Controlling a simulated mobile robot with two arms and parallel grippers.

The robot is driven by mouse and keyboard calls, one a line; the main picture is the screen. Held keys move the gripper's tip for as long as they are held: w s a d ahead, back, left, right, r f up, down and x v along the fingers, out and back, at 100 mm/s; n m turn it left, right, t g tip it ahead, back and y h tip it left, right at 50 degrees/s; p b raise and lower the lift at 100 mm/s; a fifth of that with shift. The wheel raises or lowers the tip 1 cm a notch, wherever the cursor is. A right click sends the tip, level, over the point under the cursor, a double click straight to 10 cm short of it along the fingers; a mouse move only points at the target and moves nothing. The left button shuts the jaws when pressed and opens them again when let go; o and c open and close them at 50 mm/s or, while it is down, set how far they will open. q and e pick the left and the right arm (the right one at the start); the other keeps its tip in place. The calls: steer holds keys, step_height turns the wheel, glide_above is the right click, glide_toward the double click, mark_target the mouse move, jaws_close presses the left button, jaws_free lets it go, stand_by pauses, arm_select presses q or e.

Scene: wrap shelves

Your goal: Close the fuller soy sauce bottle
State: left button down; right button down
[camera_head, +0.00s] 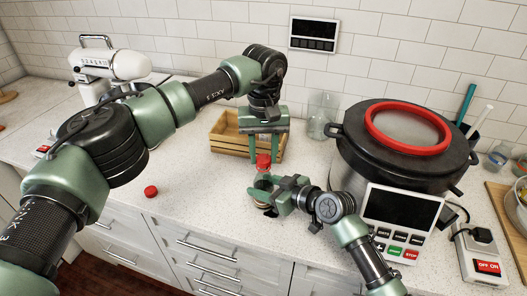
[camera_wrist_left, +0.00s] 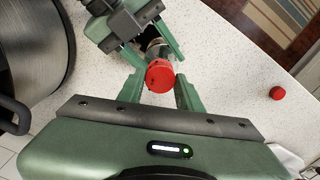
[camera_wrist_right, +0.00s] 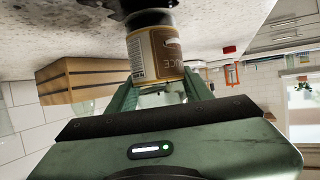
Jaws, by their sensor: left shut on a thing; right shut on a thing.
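A soy sauce bottle (camera_wrist_right: 155,52) with a tan label is between the fingers of my right gripper (camera_head: 262,192), which is shut on it above the counter's front part. A red cap (camera_head: 263,161) is between the fingertips of my left gripper (camera_head: 263,158), directly above the bottle. The left wrist view also shows this cap (camera_wrist_left: 160,76) gripped, with the bottle behind it. I cannot tell whether the cap is seated on the bottle's neck. A second red cap (camera_head: 151,191) lies alone on the counter to the left. The bottle's fill level is unclear.
A wooden crate (camera_head: 226,141) stands behind the grippers. A glass jar (camera_head: 320,118) is beside it. A large dark cooker (camera_head: 385,165) with a red ring stands at the right. A white mixer (camera_head: 112,64) is at the back left. The counter around the loose cap is clear.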

arm_select(q)
steer(key=shift+f, duration=0.15)
steer(key=m, duration=0.6)
steer(key=c, duration=0.9)
jaws_free()
steer(key=shift+c, duration=0.2)
steer(key=shift+r, duration=2.25)
steer(key=shift+c, duration=0.4)
